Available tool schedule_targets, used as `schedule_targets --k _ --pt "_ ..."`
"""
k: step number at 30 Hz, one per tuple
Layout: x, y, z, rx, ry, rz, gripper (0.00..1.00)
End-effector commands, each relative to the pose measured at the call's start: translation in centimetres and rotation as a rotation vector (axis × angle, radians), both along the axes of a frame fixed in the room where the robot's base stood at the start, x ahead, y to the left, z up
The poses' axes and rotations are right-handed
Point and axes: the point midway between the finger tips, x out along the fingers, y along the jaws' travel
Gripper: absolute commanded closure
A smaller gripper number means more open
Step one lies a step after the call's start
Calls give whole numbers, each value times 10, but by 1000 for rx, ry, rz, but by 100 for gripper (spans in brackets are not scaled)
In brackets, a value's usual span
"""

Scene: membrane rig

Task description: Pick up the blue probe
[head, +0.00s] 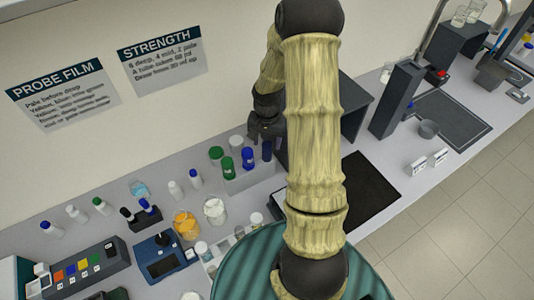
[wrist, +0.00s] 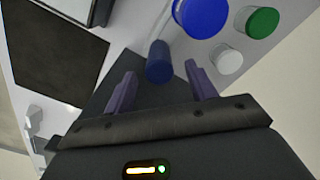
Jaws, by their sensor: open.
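A dark blue cylinder (wrist: 159,62), which looks like the blue probe, shows in the wrist view just ahead of and between the fingertips of my gripper (wrist: 160,74). Bare gaps show on both sides of it, so the fingers do not visibly touch it. My gripper is open and empty. In the head view the dark blue cylinder (head: 267,151) stands at the right end of the group of capped bottles, just below my gripper (head: 266,133). Its lower part is hard to make out.
A blue-capped bottle (wrist: 201,15), a green cap (wrist: 262,22) and a white cap (wrist: 228,60) stand close beside the cylinder. A black mat (head: 365,188) lies right of my arm. A dark grey box (head: 355,108) stands behind my arm.

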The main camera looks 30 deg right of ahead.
Motion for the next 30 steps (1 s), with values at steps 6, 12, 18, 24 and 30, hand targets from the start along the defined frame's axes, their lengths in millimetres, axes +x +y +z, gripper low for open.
schedule_targets --k 6,12,18,24,30 --pt "-3 2 -16 2 5 2 44" --pt "-3 2 -39 2 5 1 44" --pt "-3 2 -50 1 2 0 44" --pt "-3 2 -50 0 1 0 44" --pt "-3 2 -50 0 1 0 44"
